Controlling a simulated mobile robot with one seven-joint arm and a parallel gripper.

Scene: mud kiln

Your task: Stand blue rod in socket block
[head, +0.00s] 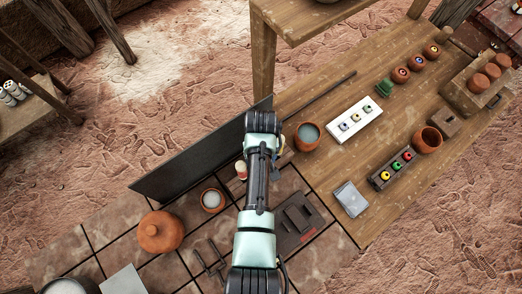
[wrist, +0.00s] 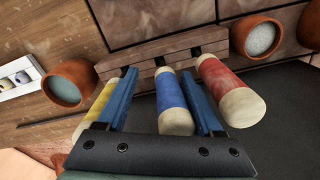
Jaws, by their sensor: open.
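The blue rod (wrist: 171,92), with cream ends, is between the two blue fingers of my gripper (wrist: 159,73) in the wrist view. The fingers are open, one on each side of it; I cannot tell whether either touches it. A yellow rod (wrist: 100,96) is beyond the left finger and a red rod (wrist: 221,78) beyond the right one. A brown slotted block (wrist: 166,48) is behind the rods' far ends; I cannot tell if it is the socket block or if the rods sit in it. In the head view my arm hides the blue rod.
A bowl with grey contents (head: 307,134) and another (head: 212,200) flank my arm. A dark upright panel (head: 190,158) stands left of it. A white tray (head: 354,121) and a rack of coloured pieces (head: 392,171) are on the wooden table (head: 400,216). A lidded clay pot (head: 160,233) stands on the tiles.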

